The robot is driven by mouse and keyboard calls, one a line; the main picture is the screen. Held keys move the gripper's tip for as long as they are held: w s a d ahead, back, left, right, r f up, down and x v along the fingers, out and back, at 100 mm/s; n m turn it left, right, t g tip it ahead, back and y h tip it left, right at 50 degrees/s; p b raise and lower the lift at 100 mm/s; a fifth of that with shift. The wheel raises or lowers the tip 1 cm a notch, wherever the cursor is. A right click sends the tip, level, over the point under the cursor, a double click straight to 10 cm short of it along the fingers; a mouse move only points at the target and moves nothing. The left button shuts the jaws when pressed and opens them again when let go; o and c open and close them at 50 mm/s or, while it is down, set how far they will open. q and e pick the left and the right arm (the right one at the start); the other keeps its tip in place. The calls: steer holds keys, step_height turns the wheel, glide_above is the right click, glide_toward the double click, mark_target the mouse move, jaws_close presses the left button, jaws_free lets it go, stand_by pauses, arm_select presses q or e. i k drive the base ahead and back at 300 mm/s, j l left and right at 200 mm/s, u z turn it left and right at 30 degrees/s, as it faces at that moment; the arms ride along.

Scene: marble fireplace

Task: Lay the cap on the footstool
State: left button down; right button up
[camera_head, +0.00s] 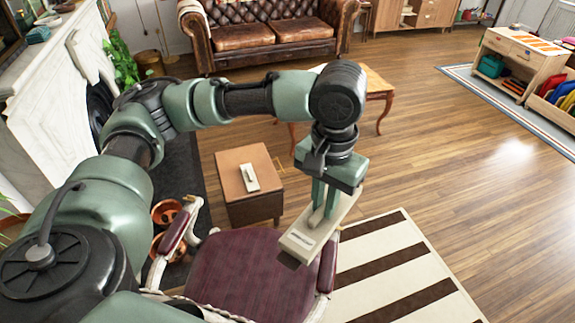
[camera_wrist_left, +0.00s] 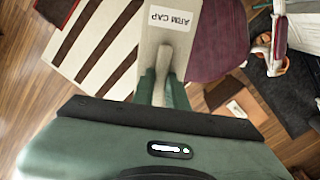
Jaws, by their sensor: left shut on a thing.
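The cap is a long pale beige piece (camera_head: 303,240) with a dark end and a white label; the label reads "ARM CAP" in the left wrist view (camera_wrist_left: 170,20). My left gripper (camera_head: 321,212) is shut on it, and the fingers also show in the left wrist view (camera_wrist_left: 163,88). The cap is held tilted above the front right of the burgundy chair. A low brown box-shaped piece with a flat top, apparently the footstool (camera_head: 238,160), stands left of the gripper. A small pale block (camera_head: 249,177) lies on it. My right gripper is not in view.
The burgundy chair (camera_head: 245,275) with pale armrests stands below the cap. A striped rug (camera_head: 400,265) lies to its right. Copper pots (camera_head: 165,213) stand left of the chair. A wooden table (camera_head: 375,80) is behind my arm. Open wood floor (camera_head: 450,150) lies to the right.

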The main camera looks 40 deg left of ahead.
mark_target(243, 160)
steer(key=i+l, duration=0.25)
steer(key=i, duration=0.15)
steer(key=i+l+z, duration=0.15)
steer(key=i, duration=0.25)
steer(key=i+l, duration=0.3)
steer(key=i+l+z, duration=0.1)
steer(key=i, duration=0.4)
steer(key=i+u, duration=0.4)
steer(key=i, duration=0.15)
steer(key=i+l+u, duration=0.1)
steer(key=i+u, duration=0.3)
steer(key=i, duration=0.15)
steer(key=i+l+u, duration=0.4)
steer(key=i, duration=0.15)
steer(key=i+j+u, duration=0.25)
steer(key=i+u, duration=0.7)
steer(key=i, duration=0.2)
steer(key=i+l+u, duration=0.15)
steer(key=i+u, duration=0.35)
steer(key=i+j+u, duration=0.1)
steer(key=i+u, duration=0.8)
steer(key=i+l+u, duration=0.15)
steer(key=i+u, duration=0.25)
steer(key=k, duration=0.1)
